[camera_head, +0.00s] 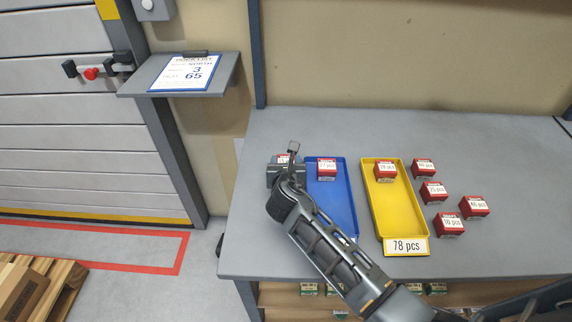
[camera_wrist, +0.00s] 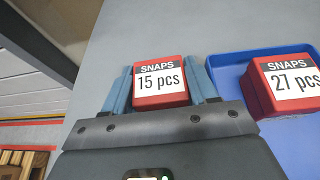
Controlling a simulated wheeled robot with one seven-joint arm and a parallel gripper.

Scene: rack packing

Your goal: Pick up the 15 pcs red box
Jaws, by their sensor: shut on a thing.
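The red box labelled "SNAPS 15 pcs" (camera_wrist: 160,99) is between the two fingers of my gripper (camera_wrist: 163,92) in the wrist view. My gripper is shut on it, with one finger at each side of the box. In the head view the red box (camera_head: 283,158) is mostly hidden behind my gripper (camera_head: 285,165), just left of the blue tray (camera_head: 338,207) on the grey table. I cannot tell whether the box touches the table.
A red "27 pcs" box (camera_wrist: 285,85) lies in the blue tray, close to the right of my gripper. A yellow tray (camera_head: 391,218) labelled "78 pcs" holds one red box (camera_head: 385,170). Several red boxes (camera_head: 434,192) stand to its right. A clipboard shelf (camera_head: 225,80) is at the left.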

